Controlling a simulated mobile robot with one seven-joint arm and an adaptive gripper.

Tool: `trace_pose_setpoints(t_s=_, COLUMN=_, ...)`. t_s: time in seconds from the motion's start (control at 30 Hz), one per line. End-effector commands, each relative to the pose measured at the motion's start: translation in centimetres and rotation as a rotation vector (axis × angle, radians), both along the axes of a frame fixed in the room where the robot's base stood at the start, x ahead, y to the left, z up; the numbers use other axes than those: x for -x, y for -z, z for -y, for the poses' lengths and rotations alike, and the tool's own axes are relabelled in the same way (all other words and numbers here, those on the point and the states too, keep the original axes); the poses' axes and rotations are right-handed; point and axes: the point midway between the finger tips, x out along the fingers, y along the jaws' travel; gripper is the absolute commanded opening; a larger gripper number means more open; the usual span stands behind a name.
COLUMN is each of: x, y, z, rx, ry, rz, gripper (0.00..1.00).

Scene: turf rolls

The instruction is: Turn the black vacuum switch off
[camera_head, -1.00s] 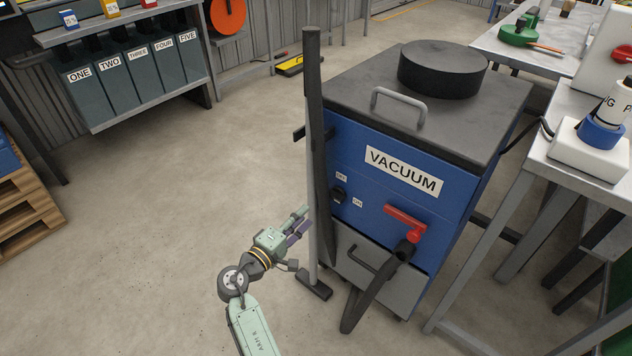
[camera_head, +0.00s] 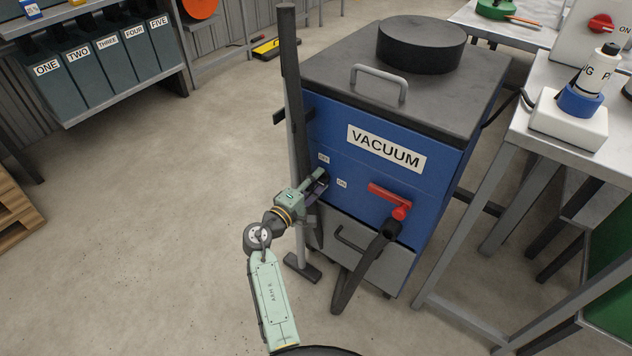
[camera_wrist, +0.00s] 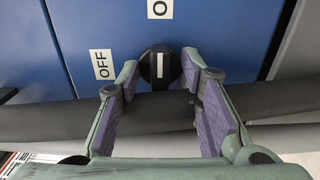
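The black vacuum switch (camera_wrist: 160,68) is a round knob on the blue front of the vacuum. In the wrist view its white mark runs up and down, in line with the partly cut-off label starting with O (camera_wrist: 160,9). The OFF label (camera_wrist: 102,64) lies to its left there. My gripper (camera_wrist: 161,72) has its fingers apart, with the knob between the fingertips. Small gaps seem to show, and I cannot tell whether either finger touches. In the head view my gripper (camera_head: 320,182) reaches the panel and mostly hides the switch.
A dark hose with a grey wand (camera_head: 297,150) stands upright just left of the panel and crosses below the switch in the wrist view. A red lever (camera_head: 388,199) and hose outlet sit to the right. Floor at the left is clear.

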Motion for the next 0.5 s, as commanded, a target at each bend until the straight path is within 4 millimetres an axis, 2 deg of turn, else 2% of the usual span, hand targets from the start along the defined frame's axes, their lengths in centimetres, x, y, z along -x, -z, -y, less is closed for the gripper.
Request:
trace_pose_setpoints(t_s=0.2, x=-0.02, y=0.00, z=0.03, rx=0.000, ry=0.000, rz=0.000, gripper=0.33)
trace_pose_setpoints(t_s=0.5, x=0.00, y=0.00, z=0.01, rx=0.000, ry=0.000, rz=0.000, gripper=0.13)
